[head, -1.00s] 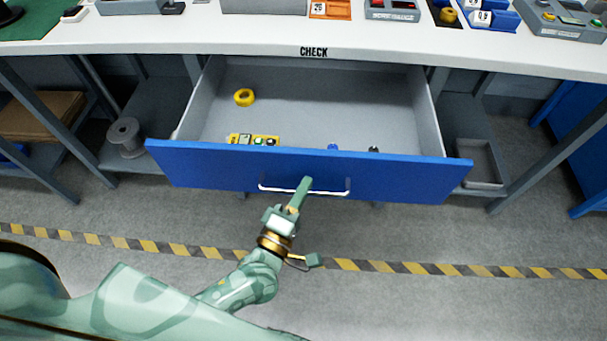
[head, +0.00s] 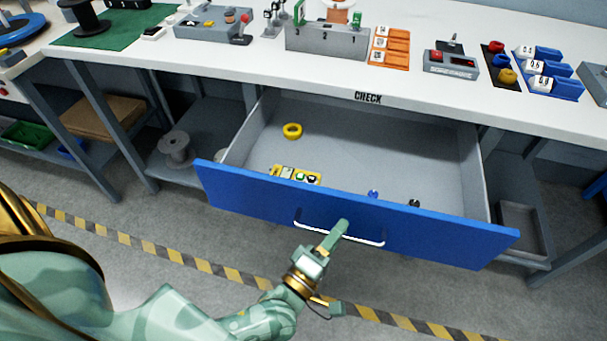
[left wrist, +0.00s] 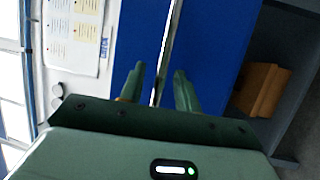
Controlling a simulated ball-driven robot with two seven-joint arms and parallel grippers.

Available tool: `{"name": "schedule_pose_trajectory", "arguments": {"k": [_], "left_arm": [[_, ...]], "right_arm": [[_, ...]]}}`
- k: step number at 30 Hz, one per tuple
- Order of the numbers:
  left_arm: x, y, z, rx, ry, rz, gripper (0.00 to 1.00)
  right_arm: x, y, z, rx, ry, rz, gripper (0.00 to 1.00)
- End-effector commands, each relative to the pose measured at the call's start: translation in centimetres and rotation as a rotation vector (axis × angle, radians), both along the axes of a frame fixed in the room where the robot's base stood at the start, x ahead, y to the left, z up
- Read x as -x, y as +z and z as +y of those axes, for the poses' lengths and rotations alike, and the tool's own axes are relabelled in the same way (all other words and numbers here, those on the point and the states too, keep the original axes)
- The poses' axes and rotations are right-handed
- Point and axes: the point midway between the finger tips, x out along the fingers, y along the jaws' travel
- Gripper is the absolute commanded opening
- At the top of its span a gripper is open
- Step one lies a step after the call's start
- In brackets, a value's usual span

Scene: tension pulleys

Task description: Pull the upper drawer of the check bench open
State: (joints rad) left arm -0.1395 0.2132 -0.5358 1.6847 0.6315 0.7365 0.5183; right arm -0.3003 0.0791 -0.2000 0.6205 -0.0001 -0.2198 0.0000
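The check bench's upper drawer (head: 350,221) has a blue front and a grey inside, and it stands pulled well out under the CHECK label. Its pale bar handle (head: 368,240) runs across the front. My left gripper (head: 340,229) is at the handle. In the left wrist view the handle bar (left wrist: 168,42) passes between the two spread fingers of my left gripper (left wrist: 160,72), with gaps showing beside it. The drawer holds a yellow ring (head: 292,131), a yellow tray of small parts (head: 295,175) and small blue and black items near the front. My right gripper is not in view.
A grey spool (head: 176,148) stands on the lower shelf at left. Striped tape (head: 235,277) crosses the open floor before the drawer.

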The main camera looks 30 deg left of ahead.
Motion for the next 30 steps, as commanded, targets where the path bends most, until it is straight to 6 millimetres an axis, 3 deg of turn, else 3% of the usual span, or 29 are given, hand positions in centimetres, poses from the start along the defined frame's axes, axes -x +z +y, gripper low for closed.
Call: {"name": "schedule_pose_trajectory", "arguments": {"k": [5,12,18,24,30], "left_arm": [[2.8,-0.4,0.3,-0.001,-0.003,0.004,0.33],[9.3,-1.7,1.1,-0.003,-0.002,0.006,0.33],[13.6,-2.4,1.6,-0.002,-0.001,0.005,0.33],[15.5,-2.8,1.9,0.000,0.000,0.002,0.33],[15.8,-2.9,1.9,0.000,-0.001,0.002,0.33]], "right_arm": [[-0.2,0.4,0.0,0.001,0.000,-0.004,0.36],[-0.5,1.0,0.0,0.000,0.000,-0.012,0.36],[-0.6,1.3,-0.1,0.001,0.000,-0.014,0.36],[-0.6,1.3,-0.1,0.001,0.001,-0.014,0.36],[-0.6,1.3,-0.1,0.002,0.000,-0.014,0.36]]}}
